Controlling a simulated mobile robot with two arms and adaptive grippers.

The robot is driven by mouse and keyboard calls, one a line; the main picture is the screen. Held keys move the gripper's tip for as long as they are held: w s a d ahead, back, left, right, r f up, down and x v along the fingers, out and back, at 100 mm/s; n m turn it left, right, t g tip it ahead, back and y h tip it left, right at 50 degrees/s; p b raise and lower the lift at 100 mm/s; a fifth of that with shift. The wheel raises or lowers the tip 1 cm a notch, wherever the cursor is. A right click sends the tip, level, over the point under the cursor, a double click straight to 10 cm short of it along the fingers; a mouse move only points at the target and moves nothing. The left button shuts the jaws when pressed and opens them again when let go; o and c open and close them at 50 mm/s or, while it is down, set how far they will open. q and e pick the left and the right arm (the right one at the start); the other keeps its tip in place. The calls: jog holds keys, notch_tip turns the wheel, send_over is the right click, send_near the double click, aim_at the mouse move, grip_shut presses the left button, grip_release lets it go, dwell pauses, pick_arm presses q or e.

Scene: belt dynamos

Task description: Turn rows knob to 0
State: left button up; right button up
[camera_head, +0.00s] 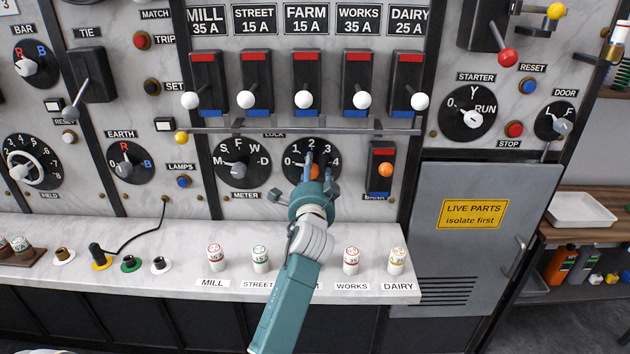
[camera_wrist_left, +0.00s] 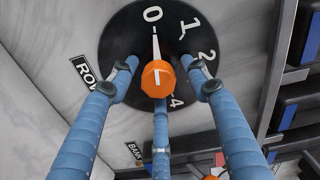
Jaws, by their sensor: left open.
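The rows knob has a black dial (camera_head: 293,172) marked 0 to 4 in white, low on the grey panel. In the left wrist view, its orange knob end (camera_wrist_left: 157,78) is in the middle, and a white pointer line runs up from it toward the 0. The rows label (camera_wrist_left: 88,72) beside the dial is partly covered by a finger. My left gripper (camera_head: 309,174) is at the dial. In the left wrist view, its blue fingers (camera_wrist_left: 163,84) are open and spread around the knob. I cannot tell whether they touch it. My right gripper is not in view.
The meter dial (camera_head: 236,162) is close on the left, and an orange-knobbed bank switch (camera_head: 384,170) is close on the right. A rail (camera_head: 345,131) with white-balled levers above crosses over the dial. Several small fuses stand on the ledge (camera_head: 190,256) below.

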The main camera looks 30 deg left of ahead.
pick_arm(q)
jog(key=v, duration=1.1)
jog(key=shift+s+d, duration=0.2)
jog(key=shift+d, duration=0.3)
jog(key=shift+f, duration=0.1)
